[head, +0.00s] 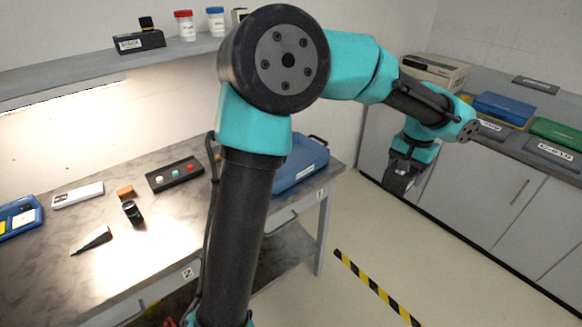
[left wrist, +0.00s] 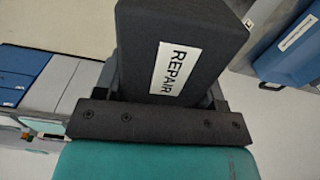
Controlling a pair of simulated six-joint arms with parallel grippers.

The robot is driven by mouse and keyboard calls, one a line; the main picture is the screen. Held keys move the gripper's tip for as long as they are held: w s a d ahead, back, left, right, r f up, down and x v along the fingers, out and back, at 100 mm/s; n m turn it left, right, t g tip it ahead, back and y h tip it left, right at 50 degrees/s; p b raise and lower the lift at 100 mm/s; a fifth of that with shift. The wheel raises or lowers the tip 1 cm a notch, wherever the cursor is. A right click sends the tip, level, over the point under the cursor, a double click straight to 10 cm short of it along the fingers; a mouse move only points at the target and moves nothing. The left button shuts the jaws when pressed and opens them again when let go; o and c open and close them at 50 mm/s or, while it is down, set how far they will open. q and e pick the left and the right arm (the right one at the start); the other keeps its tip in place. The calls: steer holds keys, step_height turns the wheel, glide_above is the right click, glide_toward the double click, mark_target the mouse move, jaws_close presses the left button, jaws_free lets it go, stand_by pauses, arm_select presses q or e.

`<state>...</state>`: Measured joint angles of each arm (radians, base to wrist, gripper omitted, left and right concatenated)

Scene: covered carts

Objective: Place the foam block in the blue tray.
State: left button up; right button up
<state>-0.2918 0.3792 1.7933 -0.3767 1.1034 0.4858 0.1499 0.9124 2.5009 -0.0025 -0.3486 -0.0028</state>
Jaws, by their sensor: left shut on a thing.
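A dark grey block with a white "REPAIR" label, apparently the foam block (left wrist: 185,40), fills the upper middle of the left wrist view. My left gripper (head: 402,172) is shut on it, pointing down over open floor to the right of the workbench in the head view. The block is hard to tell from the dark gripper there. The blue tray (head: 304,168) stands on the right end of the workbench, partly hidden behind my arm. The gripper is to the right of the tray and apart from it. My right gripper is not in view.
The workbench (head: 150,262) holds a black box with coloured buttons (head: 174,174), a white case (head: 78,195), a small dark cylinder (head: 132,212) and a brown block (head: 125,192). A right-hand counter (head: 490,130) carries blue and green cases. Striped tape marks the clear floor.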

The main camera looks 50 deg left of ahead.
arm_select(q)
steer(key=shift+a, duration=0.1)
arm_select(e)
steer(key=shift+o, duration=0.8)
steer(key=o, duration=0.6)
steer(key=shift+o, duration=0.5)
arm_select(q)
steer(key=s+a+f, duration=0.1)
steer(key=a+f, duration=0.2)
steer(key=a, duration=1)
steer(key=s+a+f, duration=0.1)
steer(key=a+f, duration=0.2)
steer(key=a, duration=1)
steer(key=s+a+f, duration=0.1)
steer(key=a+f, duration=0.3)
steer(key=a, duration=0.9)
steer(key=shift+s+a, duration=0.3)
steer(key=shift+a, duration=0.05)
